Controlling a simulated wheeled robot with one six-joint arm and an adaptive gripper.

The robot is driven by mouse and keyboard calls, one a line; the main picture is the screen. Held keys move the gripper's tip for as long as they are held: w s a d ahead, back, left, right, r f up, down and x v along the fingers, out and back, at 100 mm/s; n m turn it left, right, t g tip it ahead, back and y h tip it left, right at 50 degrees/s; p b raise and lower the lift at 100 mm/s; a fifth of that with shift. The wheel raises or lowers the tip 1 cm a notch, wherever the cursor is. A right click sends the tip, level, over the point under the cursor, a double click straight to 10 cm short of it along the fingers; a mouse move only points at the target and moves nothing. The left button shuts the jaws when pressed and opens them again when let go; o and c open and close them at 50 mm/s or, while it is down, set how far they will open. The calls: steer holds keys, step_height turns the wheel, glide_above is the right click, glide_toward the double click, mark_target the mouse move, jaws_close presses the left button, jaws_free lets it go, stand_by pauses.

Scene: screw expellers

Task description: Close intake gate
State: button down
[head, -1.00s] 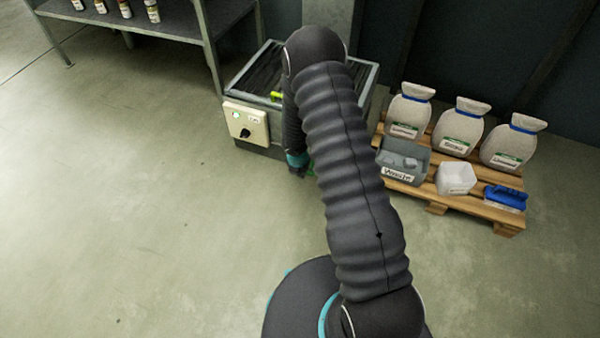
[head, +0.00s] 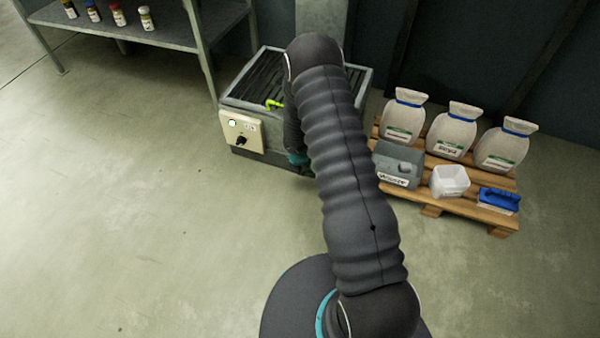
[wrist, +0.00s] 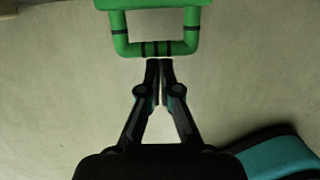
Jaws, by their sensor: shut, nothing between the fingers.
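In the wrist view a green U-shaped handle (wrist: 155,47) with black bands stands at the top centre. My gripper (wrist: 160,66) is shut and empty, its fingertips at or just short of the handle's banded bar; I cannot tell whether they touch. In the head view the machine (head: 262,140) is a grey box with a dark ribbed top, partly hidden by my arm. A yellow-green lever (head: 275,103) shows on its top. My gripper is mostly hidden behind my arm at the machine's front. I cannot tell the gate's position.
A control box (head: 241,132) with a lamp and black knob is on the machine's front left. A pallet (head: 432,210) at right holds sacks, a grey waste bin (head: 398,165), a white container (head: 450,182) and a blue item (head: 498,200). Shelving (head: 150,36) stands at back left. The left floor is clear.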

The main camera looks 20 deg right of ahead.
steer(key=s+a+r+p, duration=0.1)
steer(key=s+a+r, duration=0.1)
steer(key=r, duration=0.3)
steer(key=s+a+r+p, duration=0.2)
steer(key=r, duration=0.3)
steer(key=shift+s, duration=0.35)
steer(key=s+d+r+m+g+h, duration=0.1)
steer(key=s+d+r+m+g, duration=0.25)
steer(key=s+r+m, duration=0.85)
steer(key=s+a+r+m+t+y, duration=0.1)
steer(key=s+r+m, duration=0.4)
steer(key=r, duration=0.5)
steer(key=s+a+r+m+t, duration=0.1)
steer(key=s+r+m+t, duration=0.2)
steer(key=s+r+m, duration=0.3)
steer(key=s+a+r+m+t+y, duration=0.1)
steer(key=s+r+m+t, duration=0.2)
steer(key=r, duration=1.2)
steer(key=shift+s+a+m+y, duration=0.3)
steer(key=shift+s+m, duration=1)
steer(key=shift+s, duration=0.2)
